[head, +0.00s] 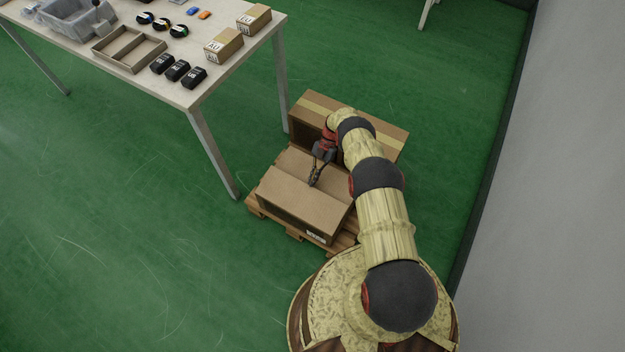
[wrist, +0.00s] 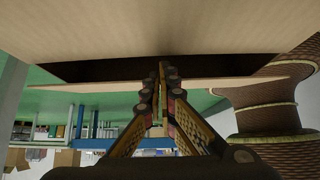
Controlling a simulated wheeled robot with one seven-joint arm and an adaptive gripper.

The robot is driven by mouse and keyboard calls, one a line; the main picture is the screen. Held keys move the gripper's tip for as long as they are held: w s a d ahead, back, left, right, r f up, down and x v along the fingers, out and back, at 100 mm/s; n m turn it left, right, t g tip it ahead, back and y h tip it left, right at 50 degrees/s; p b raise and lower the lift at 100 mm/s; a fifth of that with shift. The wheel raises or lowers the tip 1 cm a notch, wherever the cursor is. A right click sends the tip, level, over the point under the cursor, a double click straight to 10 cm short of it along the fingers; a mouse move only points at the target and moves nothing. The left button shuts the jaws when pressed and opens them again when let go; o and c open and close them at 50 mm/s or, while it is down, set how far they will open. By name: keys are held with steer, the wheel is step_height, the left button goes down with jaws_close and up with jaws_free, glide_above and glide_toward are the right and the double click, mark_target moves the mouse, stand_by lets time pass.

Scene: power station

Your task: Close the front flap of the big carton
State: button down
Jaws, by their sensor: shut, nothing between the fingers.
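The big carton (head: 288,218) is brown cardboard with a white label on its near face. It stands on a wooden pallet on the floor. A near top panel (head: 300,203), which looks like the front flap, lies roughly level over its near part. Another panel (head: 294,165) lies behind it. My gripper (head: 313,183) is shut and empty, pointing down close over the far edge of the near panel. In the wrist view the fingertips (wrist: 162,70) are together in front of a dark gap between cardboard panels (wrist: 150,30). I cannot tell whether they touch cardboard.
Behind stands a second carton with a tape strip (head: 388,135). The pallet (head: 265,213) shows at the left and front edges. A table (head: 225,72) with small boxes, a divided tray and a bin is at the upper left. Green floor at left is free; a wall (head: 575,150) is at right.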

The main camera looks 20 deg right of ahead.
steer(key=shift+r, duration=0.15)
steer(key=shift+r+p, duration=0.3)
steer(key=shift+r, duration=0.4)
